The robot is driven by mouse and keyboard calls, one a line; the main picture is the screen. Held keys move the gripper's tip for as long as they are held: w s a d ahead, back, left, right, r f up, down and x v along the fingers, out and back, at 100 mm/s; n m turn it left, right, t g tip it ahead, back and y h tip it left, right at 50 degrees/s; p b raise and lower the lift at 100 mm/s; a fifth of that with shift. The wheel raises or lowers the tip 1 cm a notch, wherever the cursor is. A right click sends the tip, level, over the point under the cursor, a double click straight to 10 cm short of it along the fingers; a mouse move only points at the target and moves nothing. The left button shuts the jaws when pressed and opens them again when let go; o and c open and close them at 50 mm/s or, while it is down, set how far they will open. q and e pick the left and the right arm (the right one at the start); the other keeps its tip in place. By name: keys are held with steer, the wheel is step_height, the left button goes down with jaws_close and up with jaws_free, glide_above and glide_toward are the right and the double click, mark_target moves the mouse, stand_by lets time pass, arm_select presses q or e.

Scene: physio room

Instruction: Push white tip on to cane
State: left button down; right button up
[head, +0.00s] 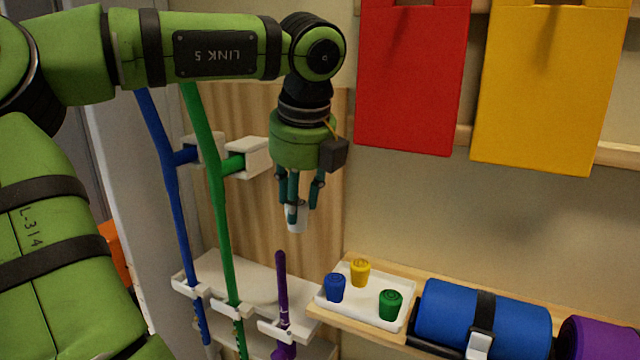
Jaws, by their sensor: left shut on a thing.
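My left gripper (298,198) points down and is shut on the white tip (297,222), a small white cup-like piece. The tip's lower part shows below the fingers; its upper part is hidden between them. Below it and slightly to the left, a purple cane (282,290) stands upright in a clip on the white rack, its bare end up. A clear gap separates the tip from the cane's upper end. A taller green cane (221,215) and a blue cane (173,200) stand to the left. My right gripper is out of view.
A white tray (368,316) on a wooden shelf holds a blue tip (335,288), a yellow tip (360,272) and a green tip (390,305). Blue (450,315) and purple (600,340) rolls lie right of it. Red (412,80) and yellow (548,90) panels hang above. The white rack (235,283) holds the canes.

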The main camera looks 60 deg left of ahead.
arm_select(q)
steer(key=a+n+p, duration=0.2)
steer(key=a, duration=0.3)
steer(key=b, duration=0.2)
glide_above(279, 252)
steer(key=shift+g, duration=0.3)
steer(key=shift+d+f, duration=0.2)
steer(key=shift+f, duration=0.9)
steer(key=shift+d+f, duration=0.15)
steer(key=shift+f, duration=0.9)
steer(key=shift+f+b, duration=1)
steer(key=shift+b, duration=0.25)
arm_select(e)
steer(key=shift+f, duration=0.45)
arm_select(q)
steer(key=shift+f+b, duration=0.2)
steer(key=shift+b, duration=0.9)
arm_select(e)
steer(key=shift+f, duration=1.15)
arm_select(q)
steer(key=shift+d+f+b, duration=0.1)
steer(key=shift+f+b, duration=1.7)
steer(key=shift+b, duration=0.1)
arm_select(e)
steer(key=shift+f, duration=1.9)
arm_select(q)
steer(key=c, duration=0.7)
jaws_free()
steer(key=shift+c, duration=0.2)
